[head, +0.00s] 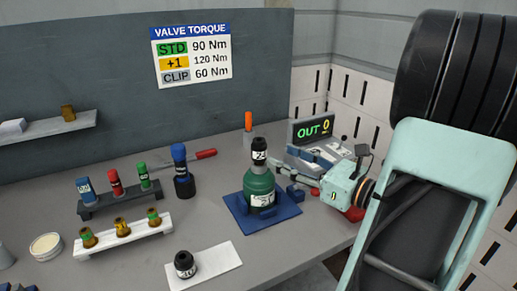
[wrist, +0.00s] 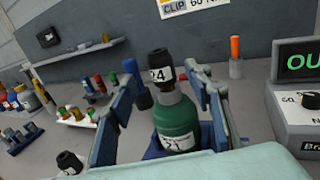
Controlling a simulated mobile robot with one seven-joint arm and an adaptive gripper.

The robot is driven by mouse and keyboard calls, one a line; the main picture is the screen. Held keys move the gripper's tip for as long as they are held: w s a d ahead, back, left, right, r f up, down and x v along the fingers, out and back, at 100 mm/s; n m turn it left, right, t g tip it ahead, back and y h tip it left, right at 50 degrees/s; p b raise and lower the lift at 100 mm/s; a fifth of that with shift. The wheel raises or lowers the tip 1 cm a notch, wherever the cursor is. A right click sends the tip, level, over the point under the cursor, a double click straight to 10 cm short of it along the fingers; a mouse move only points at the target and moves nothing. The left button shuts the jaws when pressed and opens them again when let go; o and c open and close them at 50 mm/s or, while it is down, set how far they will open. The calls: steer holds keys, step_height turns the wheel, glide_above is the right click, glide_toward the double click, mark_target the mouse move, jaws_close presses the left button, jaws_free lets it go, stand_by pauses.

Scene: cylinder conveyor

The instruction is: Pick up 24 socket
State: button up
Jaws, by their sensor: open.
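The 24 socket, a black cylinder with a white band reading 24, stands upright on top of a green cylinder (head: 259,186). The socket shows in the head view (head: 259,146) and in the wrist view (wrist: 160,73). The green cylinder sits in a blue base (head: 236,212) on the bench. My gripper (head: 284,182) is open, reaching in from the right of the cylinder. In the wrist view its two blue fingers stand left and right of the socket and the cylinder's neck, with the socket beyond and between them. No contact is visible.
Another black socket (head: 185,264) stands on a white pad (head: 217,262) at the front. A dark rack (head: 94,211) and a white rack (head: 100,244) hold several coloured pieces at left. A blue-topped tool (head: 181,170) stands behind. A display reading OUT (head: 311,129) and an orange stick (head: 248,122) are at the back.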

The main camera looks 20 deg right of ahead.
mark_target(265, 147)
steer(key=x, duration=0.9)
steer(key=shift+w+r, duration=0.15)
jaws_close()
